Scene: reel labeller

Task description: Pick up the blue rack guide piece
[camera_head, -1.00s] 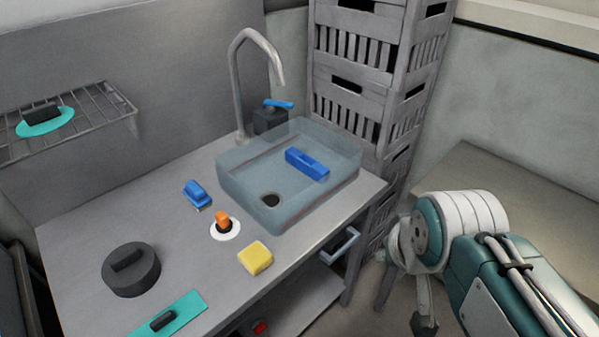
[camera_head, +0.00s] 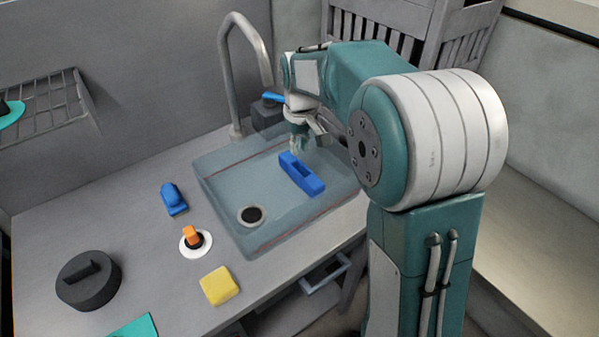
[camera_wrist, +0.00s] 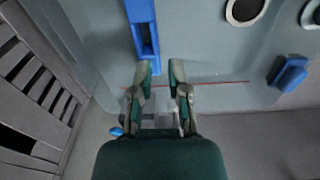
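The blue rack guide piece (camera_head: 301,174), a long block with a slot, lies in the translucent sink basin (camera_head: 222,205). In the wrist view the piece (camera_wrist: 143,28) runs down from the top edge, its slotted end just beyond my left fingertip. My gripper (camera_head: 308,146) is over the basin's back right part, beside the piece's far end. In the wrist view my gripper (camera_wrist: 160,73) has its two fingers apart with nothing between them. I cannot tell its exact height above the basin floor.
The tap (camera_head: 234,80) stands behind the basin. A smaller blue object (camera_head: 173,199), an orange-topped piece on a white disc (camera_head: 193,240), a yellow block (camera_head: 219,286) and a dark round lidded thing (camera_head: 88,280) sit on the counter. Grey crates (camera_head: 400,30) stand behind my arm.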

